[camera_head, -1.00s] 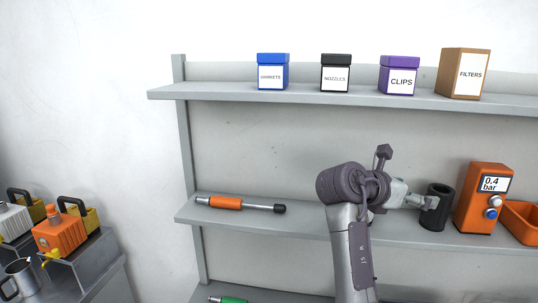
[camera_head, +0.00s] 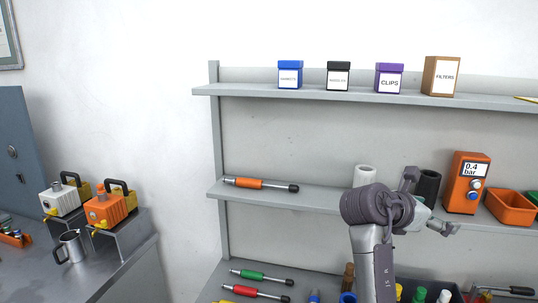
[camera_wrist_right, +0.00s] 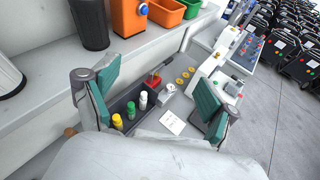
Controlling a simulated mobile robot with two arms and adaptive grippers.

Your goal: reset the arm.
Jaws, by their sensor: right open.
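My right gripper (camera_head: 447,228) is in front of the shelf rack, its arm rising from the bottom edge of the head view. In the right wrist view my right gripper (camera_wrist_right: 157,100) has its two green-padded fingers wide apart with nothing between them. A black cylinder (camera_head: 429,185) stands upright on the middle shelf behind the gripper, apart from it. It also shows in the wrist view (camera_wrist_right: 89,22). A white cylinder (camera_head: 365,175) stands to its left, its lower part hidden by my arm. My left gripper is not in view.
The middle shelf (camera_head: 322,199) also holds an orange-handled tool (camera_head: 262,185), an orange gauge box (camera_head: 466,183) and an orange bin (camera_head: 510,207). Labelled boxes stand on the top shelf (camera_head: 330,92). Bottles and tools crowd the lower shelf. A bench (camera_head: 125,262) with pumps is at left.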

